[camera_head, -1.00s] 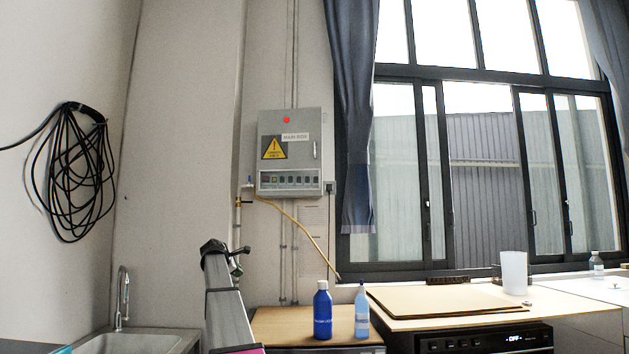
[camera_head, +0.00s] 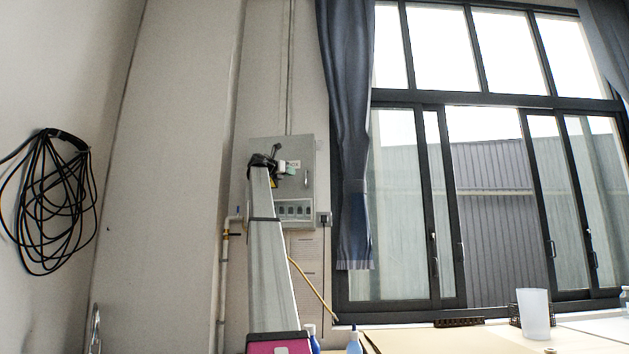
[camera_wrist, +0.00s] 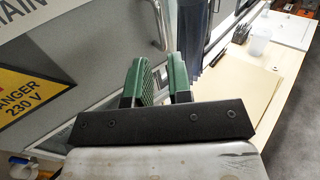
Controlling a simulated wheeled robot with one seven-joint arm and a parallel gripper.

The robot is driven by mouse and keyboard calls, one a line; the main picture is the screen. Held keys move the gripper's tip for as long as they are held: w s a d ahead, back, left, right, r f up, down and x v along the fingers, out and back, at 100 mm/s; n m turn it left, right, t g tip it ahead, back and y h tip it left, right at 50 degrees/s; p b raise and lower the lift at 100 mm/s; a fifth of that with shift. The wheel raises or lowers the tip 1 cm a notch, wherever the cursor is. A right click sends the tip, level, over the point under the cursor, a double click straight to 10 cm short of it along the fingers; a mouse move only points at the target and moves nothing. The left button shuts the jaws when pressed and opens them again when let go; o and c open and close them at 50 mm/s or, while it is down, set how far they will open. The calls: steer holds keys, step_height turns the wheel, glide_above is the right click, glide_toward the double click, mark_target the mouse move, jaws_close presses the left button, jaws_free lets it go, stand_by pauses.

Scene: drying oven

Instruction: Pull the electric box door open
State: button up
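The grey electric box (camera_head: 308,152) hangs on the wall, and its door looks shut. My arm covers the left part of it in the head view. The door's slim metal handle (camera_head: 306,178) is near the box's right edge. It also shows in the wrist view as a bright bar (camera_wrist: 160,24) just beyond my fingertips. My gripper (camera_head: 285,168) is in front of the door, left of the handle. In the wrist view my gripper (camera_wrist: 164,78) has its green fingers apart with nothing between them. I cannot tell whether a finger touches the handle.
A dark curtain (camera_head: 345,150) hangs right of the box beside the window. A yellow hose (camera_head: 312,285) runs below the box. A counter (camera_head: 420,342) with a white cup (camera_head: 534,312) lies at lower right. A black cable coil (camera_head: 50,200) hangs at left.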

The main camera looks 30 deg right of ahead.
steer(key=x, duration=1)
steer(key=shift+w+d, duration=0.1)
steer(key=shift+d, duration=0.25)
steer(key=shift+c, duration=0.3)
jaws_close()
